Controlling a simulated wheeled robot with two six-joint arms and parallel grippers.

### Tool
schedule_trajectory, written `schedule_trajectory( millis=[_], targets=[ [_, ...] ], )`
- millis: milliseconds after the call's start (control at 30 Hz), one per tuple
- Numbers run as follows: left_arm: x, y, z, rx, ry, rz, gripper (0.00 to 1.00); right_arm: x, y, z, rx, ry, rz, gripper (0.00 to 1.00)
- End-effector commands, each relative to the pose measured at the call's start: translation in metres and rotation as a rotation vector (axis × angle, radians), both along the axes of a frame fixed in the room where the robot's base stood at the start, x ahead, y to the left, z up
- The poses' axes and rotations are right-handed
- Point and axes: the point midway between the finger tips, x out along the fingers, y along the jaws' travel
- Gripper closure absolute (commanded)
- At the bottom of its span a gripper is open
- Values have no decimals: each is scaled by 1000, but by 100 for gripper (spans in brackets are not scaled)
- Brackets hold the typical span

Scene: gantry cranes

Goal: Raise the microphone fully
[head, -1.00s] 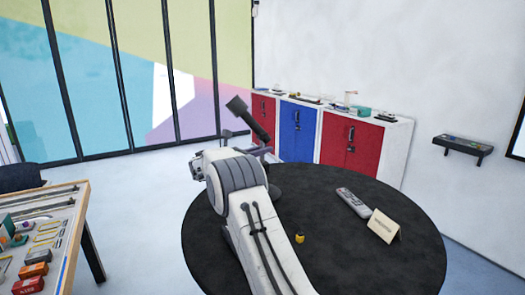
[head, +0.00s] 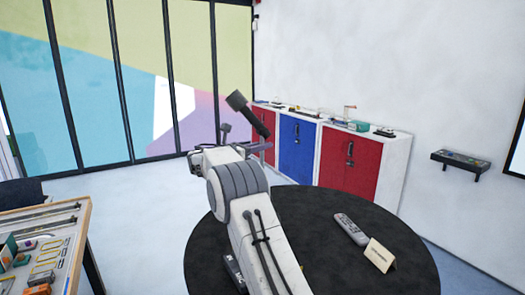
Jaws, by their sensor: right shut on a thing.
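The black microphone (head: 237,101) shows in the head view, its head tilted up to the left on a dark slanted stem. It stands out above the far edge of the round black table (head: 330,225). My right gripper (head: 262,146) is shut on the microphone at the lower end of the stem. My white and grey right wrist and forearm hide most of the grip and whatever is below it. My left gripper is out of view.
Red and blue cabinets (head: 297,147) stand behind. A tool table (head: 78,232) is at left. A wall shelf (head: 457,160) is at right.

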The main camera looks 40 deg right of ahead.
Motion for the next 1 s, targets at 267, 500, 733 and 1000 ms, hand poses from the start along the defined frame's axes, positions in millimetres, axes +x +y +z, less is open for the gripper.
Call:
schedule_trajectory(
  millis=[267, 500, 733, 1000],
  targets=[
    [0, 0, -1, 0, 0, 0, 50, 0, 1, 0, -3, 0, 1, 100],
    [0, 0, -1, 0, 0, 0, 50, 0, 0, 0, -1, 1, 0, 51],
    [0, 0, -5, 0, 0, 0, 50, 0, 5, -2, -1, 0, 2, 51],
    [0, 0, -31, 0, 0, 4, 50, -3, 52, -6, -1, -1, 6, 51]
  ],
)
